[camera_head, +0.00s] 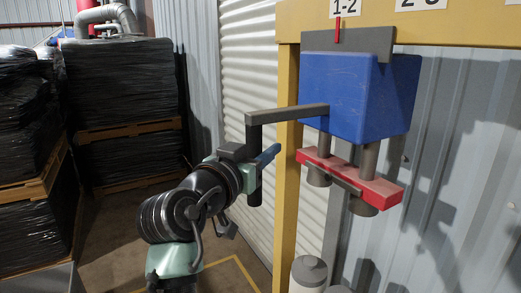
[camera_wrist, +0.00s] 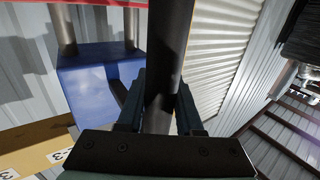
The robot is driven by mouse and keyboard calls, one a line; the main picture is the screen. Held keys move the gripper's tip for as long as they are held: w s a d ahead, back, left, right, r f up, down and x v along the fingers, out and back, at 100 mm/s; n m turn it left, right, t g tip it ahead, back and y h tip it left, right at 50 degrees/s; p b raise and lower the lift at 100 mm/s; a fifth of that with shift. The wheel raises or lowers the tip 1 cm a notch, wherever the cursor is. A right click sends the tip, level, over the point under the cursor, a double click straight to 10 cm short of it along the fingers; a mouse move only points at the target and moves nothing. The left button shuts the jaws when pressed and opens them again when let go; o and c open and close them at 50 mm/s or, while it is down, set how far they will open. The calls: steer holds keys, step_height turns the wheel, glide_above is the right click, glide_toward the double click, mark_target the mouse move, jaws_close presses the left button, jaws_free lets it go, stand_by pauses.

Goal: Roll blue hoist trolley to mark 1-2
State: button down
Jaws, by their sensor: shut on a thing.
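The blue hoist trolley (camera_head: 350,95) hangs at the yellow beam (camera_head: 445,27) on a grey plate (camera_head: 350,42). A red pointer (camera_head: 338,32) on its top reaches the lower edge of the 1-2 mark (camera_head: 346,6), a little left of the label's middle. A dark handle (camera_head: 285,114) runs left from the trolley and bends down. My gripper (camera_head: 257,168) is shut on the handle's upright bar. In the wrist view, the fingers of my gripper (camera_wrist: 161,90) flank the dark bar (camera_wrist: 168,45), with the blue trolley (camera_wrist: 95,75) to the left.
A red crossbar (camera_head: 350,180) with grey cylinders hangs below the trolley. A second label (camera_head: 418,5), cut by the top edge, is right of the mark. A yellow post (camera_head: 287,190) stands behind the handle. Wrapped pallet stacks (camera_head: 120,85) stand left; some floor is open between.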

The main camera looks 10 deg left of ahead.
steer(key=shift+a+r, duration=0.2)
steer(key=c, duration=1)
jaws_free()
steer(key=o, duration=0.4)
steer(key=shift+w+f, duration=0.2)
steer(key=shift+s, duration=0.1)
steer(key=shift+s, duration=0.1)
steer(key=shift+s+a, duration=0.15)
steer(key=shift+s, duration=0.15)
steer(key=b+v, duration=0.2)
steer(key=v, duration=1)
steer(key=shift+b, duration=0.35)
